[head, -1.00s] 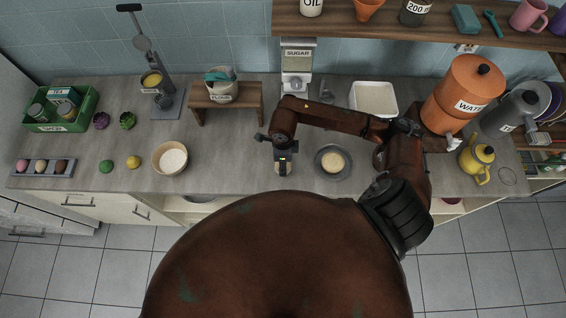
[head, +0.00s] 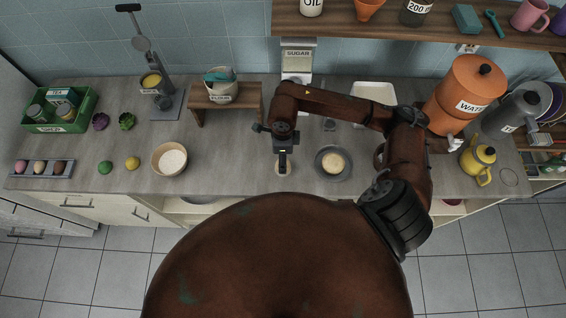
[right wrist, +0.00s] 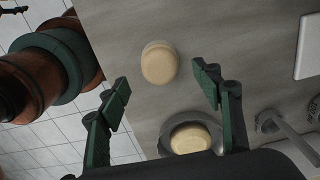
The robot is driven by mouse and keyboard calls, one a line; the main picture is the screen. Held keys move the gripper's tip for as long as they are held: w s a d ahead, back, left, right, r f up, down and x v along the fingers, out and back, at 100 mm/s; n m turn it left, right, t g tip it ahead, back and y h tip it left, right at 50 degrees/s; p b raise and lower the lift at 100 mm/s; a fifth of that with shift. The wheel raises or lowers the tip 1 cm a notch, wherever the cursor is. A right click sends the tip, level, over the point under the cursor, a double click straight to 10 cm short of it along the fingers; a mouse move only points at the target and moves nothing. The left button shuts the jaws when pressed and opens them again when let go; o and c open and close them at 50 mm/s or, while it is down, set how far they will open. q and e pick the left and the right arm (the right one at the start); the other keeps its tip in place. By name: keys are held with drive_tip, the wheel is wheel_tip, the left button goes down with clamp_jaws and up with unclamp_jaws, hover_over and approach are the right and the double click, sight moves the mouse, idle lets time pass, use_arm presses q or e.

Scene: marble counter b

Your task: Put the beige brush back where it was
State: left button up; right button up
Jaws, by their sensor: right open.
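A rounded beige thing, seemingly the brush (right wrist: 159,63), stands on the grey counter in the right wrist view. In the head view its pale edge (head: 283,173) shows beneath my right gripper, which hides most of it. My right gripper (right wrist: 163,85) is open and empty, its green fingers apart, with the beige thing beyond the fingertips and between their lines. In the head view, the right gripper (head: 282,165) points down near the counter's front. My left gripper is in neither view.
A dark round pan (head: 333,176) with a beige round thing (head: 333,162) in it stands close right of the gripper. A bowl of white powder (head: 171,158) stands to the left. Between that bowl and the gripper the counter is clear. The sugar dispenser (head: 297,65) is behind.

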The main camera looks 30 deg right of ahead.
wheel_tip(320, 180, up, 6)
drive_tip(key=shift+b, duration=0.3)
idle(0.4)
